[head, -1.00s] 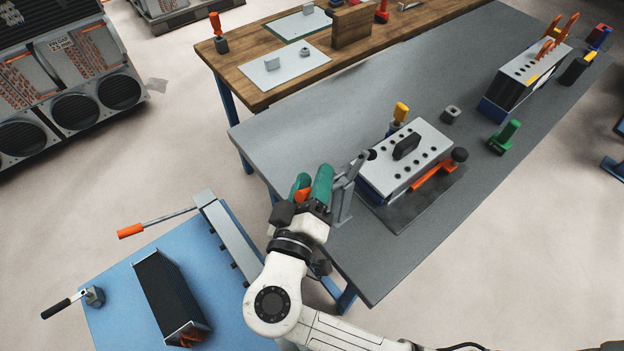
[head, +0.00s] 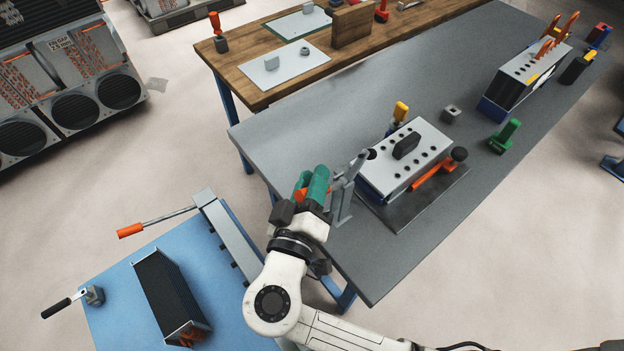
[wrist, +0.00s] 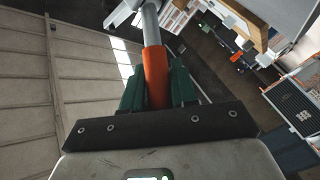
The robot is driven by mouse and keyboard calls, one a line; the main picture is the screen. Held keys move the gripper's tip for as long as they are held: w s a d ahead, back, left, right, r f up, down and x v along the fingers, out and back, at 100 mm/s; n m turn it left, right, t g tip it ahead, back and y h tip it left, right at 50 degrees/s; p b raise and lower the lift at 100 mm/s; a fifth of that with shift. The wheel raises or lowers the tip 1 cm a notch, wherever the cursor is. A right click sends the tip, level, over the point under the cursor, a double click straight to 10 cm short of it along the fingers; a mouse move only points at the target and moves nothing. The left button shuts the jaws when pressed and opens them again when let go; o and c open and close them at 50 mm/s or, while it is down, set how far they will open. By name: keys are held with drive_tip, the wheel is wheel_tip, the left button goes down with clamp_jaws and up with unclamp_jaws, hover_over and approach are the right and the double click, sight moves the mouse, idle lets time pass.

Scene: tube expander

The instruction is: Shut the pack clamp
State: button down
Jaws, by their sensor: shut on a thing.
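My gripper (head: 308,185) has green fingers and is at the left front edge of the grey bench. It is shut on an orange handle (wrist: 155,76), with one finger on each side. A grey rod (wrist: 149,24) runs on from the handle in the wrist view. Beside the gripper stands a grey bracket with a lever arm (head: 342,200), next to a white-topped block with holes (head: 425,148). A dark finned pack (head: 165,290) lies on the blue table, with a black-handled clamp (head: 92,295) at its left. I cannot tell for sure which clamp the handle belongs to.
The blue table (head: 115,310) carries a grey rail (head: 228,240) and an orange-tipped lever (head: 130,231). A wooden bench (head: 255,95) stands behind.

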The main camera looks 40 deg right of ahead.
drive_tip(key=shift+d+r+m+g+y+p, duration=0.55)
drive_tip(key=shift+d+m+y+p, duration=0.25)
drive_tip(key=shift+d+y+p, duration=0.4)
drive_tip(key=shift+d+r+m+g+y+p, duration=0.4)
drive_tip(key=shift+d+r+m+y+p, duration=0.35)
drive_tip(key=shift+y+p, duration=0.6)
drive_tip(key=shift+d+r+m+g+y+p, duration=0.5)
drive_tip(key=shift+d+m+y+p, duration=0.35)
drive_tip(key=shift+d+y+p, duration=0.45)
drive_tip(key=shift+y, duration=0.25)
drive_tip(key=c, duration=1)
unclamp_jaws()
drive_tip(key=shift+f, duration=0.1)
drive_tip(key=shift+a, duration=0.1)
